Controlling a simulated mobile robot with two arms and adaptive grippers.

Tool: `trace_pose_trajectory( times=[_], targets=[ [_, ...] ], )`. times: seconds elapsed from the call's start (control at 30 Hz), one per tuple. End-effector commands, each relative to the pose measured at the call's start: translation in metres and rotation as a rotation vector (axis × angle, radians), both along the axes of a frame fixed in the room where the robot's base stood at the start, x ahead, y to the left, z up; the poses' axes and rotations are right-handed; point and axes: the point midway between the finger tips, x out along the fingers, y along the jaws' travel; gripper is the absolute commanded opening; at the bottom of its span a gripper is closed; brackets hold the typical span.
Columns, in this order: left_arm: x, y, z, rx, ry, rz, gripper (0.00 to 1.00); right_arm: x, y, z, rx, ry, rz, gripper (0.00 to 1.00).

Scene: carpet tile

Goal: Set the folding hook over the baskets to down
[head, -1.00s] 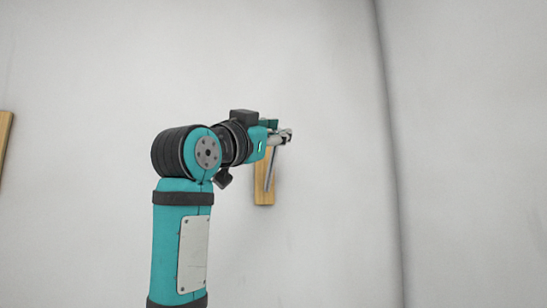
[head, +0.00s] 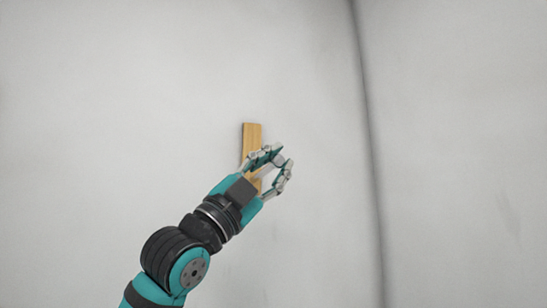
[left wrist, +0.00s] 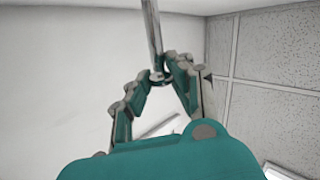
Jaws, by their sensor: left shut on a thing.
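The folding hook shows in the left wrist view as a slim metal rod (left wrist: 152,35) with a ringed end between my fingers. Its wooden backing board (head: 252,137) is upright on the white wall in the head view. My left gripper (head: 281,159) is in front of the board's lower part and hides most of the hook there. In the left wrist view, my left gripper (left wrist: 159,77) is shut on the rod's end. I cannot tell the hook's exact angle to the board. The baskets are not in view. My right gripper is not in view.
The white wall (head: 120,90) around the board is bare. A dark vertical seam (head: 368,130) runs down it to the right. Ceiling tiles (left wrist: 265,55) show in the left wrist view. The space around my left arm looks clear.

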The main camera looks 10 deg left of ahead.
Motion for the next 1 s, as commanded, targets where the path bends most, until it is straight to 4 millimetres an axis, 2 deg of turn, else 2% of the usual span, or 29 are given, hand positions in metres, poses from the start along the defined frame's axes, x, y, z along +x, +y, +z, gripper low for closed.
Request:
trace_pose_trajectory(
  times=[0.2, 0.7, 0.73, 0.8, 1.0],
  targets=[
    [0.002, 0.000, -0.011, -0.001, 0.011, -0.002, 0.00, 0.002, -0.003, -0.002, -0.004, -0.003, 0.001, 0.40],
    [0.005, -0.002, -0.016, 0.000, 0.022, -0.004, 0.00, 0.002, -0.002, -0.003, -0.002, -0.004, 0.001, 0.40],
    [0.005, -0.002, -0.016, 0.001, 0.022, -0.005, 0.23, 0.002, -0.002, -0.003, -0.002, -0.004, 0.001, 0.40],
    [0.005, -0.002, -0.016, 0.002, 0.022, -0.004, 0.32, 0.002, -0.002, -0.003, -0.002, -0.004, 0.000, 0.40],
    [0.003, -0.001, -0.014, 0.000, 0.015, -0.003, 0.33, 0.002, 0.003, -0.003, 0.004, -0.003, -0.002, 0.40]
  ],
)
